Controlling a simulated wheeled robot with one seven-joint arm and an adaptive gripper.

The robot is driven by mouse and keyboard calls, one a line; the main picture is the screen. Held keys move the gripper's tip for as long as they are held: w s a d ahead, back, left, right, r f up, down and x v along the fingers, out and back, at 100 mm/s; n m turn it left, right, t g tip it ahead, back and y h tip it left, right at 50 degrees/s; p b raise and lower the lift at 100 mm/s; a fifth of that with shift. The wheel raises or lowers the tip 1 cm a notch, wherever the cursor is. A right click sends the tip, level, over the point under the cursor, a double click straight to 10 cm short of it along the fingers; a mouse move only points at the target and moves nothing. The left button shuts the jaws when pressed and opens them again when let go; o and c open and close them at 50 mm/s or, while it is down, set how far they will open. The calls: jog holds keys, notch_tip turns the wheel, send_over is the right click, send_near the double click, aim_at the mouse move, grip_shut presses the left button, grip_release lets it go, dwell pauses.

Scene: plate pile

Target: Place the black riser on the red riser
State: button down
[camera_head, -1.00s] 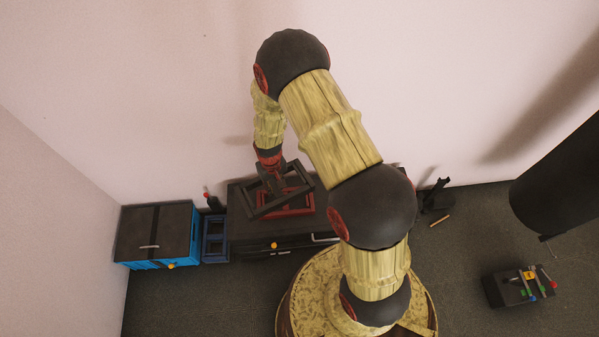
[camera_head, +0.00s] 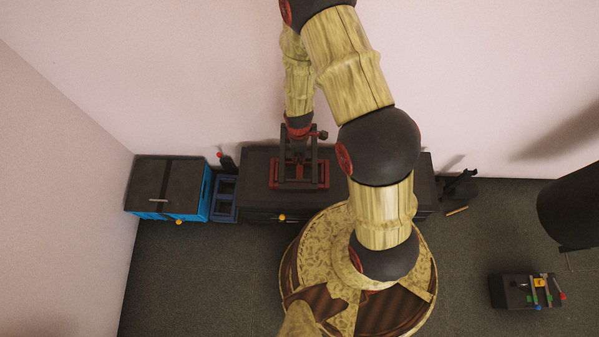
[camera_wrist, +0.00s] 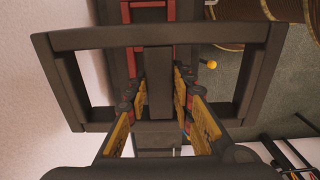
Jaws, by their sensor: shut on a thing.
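The black riser (camera_head: 314,160) is a dark open rectangular frame with a middle bar. My gripper (camera_head: 298,143) is shut on that middle bar; the wrist view shows the yellow finger pads (camera_wrist: 160,88) on both sides of it. The black riser's long bar (camera_wrist: 150,37) crosses the wrist view. The red riser (camera_head: 275,176), a red frame, lies on the dark cabinet under the black riser and is partly covered by it. The red riser also shows behind the black frame in the wrist view (camera_wrist: 131,62). I cannot tell whether the two risers touch.
The dark cabinet (camera_head: 385,170) stands against the wall. To its left are a blue riser (camera_head: 224,198) and a blue box with a dark top (camera_head: 165,187). A black object (camera_head: 459,187) stands on the floor at right. A dark block with coloured tools (camera_head: 525,290) lies front right.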

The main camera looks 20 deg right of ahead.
jog(key=shift+s+a+f+n, duration=0.25)
jog(key=shift+s+f+n, duration=0.15)
jog(key=shift+n, duration=0.5)
jog(key=shift+s+f+n, duration=0.1)
jog(key=shift+s+n, duration=0.05)
jog(key=shift+n, duration=0.15)
jog(key=shift+s+a+f+n, duration=0.2)
jog(key=shift+s+n, duration=0.05)
jog(key=shift+n, duration=0.35)
jog(key=shift+s+b, duration=0.1)
jog(key=shift+b, duration=0.2)
